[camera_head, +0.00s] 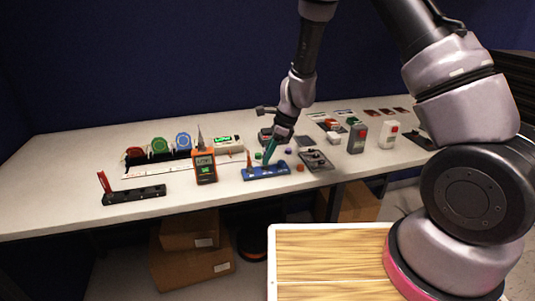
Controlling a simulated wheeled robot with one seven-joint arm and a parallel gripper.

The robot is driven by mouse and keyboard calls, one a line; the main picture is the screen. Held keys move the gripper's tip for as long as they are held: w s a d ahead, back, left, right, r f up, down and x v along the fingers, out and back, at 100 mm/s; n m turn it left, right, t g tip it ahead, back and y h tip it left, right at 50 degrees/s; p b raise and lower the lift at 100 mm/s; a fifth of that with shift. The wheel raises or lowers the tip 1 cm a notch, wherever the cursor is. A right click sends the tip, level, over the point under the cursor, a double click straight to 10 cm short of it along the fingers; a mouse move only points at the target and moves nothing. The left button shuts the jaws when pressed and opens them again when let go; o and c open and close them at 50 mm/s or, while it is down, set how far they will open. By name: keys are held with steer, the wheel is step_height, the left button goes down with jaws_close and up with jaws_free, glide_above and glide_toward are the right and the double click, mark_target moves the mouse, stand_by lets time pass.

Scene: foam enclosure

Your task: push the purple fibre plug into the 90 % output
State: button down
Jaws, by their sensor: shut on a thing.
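A blue block (255,174), which may carry the outputs, lies near the front edge of the white table. My gripper (266,162) points down with its teal fingers at the top of this block. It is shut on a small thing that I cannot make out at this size. I cannot tell whether that thing touches or sits in the block. A small purple thing (288,152) lies to the right of the fingers; I cannot tell whether it is a plug or a cap. The 90 % marking cannot be read.
An orange handheld meter (205,167) stands left of the block. A green thing (258,155) and an orange one (300,168) are close by. A dark plate with knobs (316,160) lies to the right. A black strip (135,194) lies at the front left.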

steer(key=shift+f, duration=0.35)
steer(key=c, duration=0.7)
jaws_free()
steer(key=v, duration=1)
steer(key=shift+d+r, duration=0.15)
steer(key=shift+r, duration=0.25)
steer(key=s+d+r+n+t, duration=0.1)
steer(key=s+d+r+n, duration=0.1)
steer(key=d+r, duration=0.35)
steer(key=s+d+r+n+t, duration=0.1)
steer(key=s+d+r+n, duration=0.15)
steer(key=r, duration=0.55)
steer(key=s+d+r+n+t, duration=0.1)
steer(key=s+d+r+n, duration=0.15)
steer(key=r, duration=0.35)
steer(key=s+d+r+n+t+h, duration=0.1)
steer(key=s+d+r+n, duration=0.1)
steer(key=s+d+r, duration=0.1)
steer(key=s+d+r+n+t, duration=0.1)
steer(key=s+d+r+n, duration=0.1)
steer(key=s, duration=0.3)
steer(key=s+d+r+n+t+h, duration=0.1)
steer(key=s+d+r+n+t, duration=0.1)
steer(key=s+d+r+n, duration=0.1)
steer(key=shift+s+d+r+h, duration=0.15)
steer(key=shift+s+d, duration=0.3)
steer(key=shift+d, duration=0.1)
steer(key=shift+s+d+r+h, duration=0.15)
steer(key=shift+s+d, duration=0.25)
steer(key=shift+d, duration=0.15)
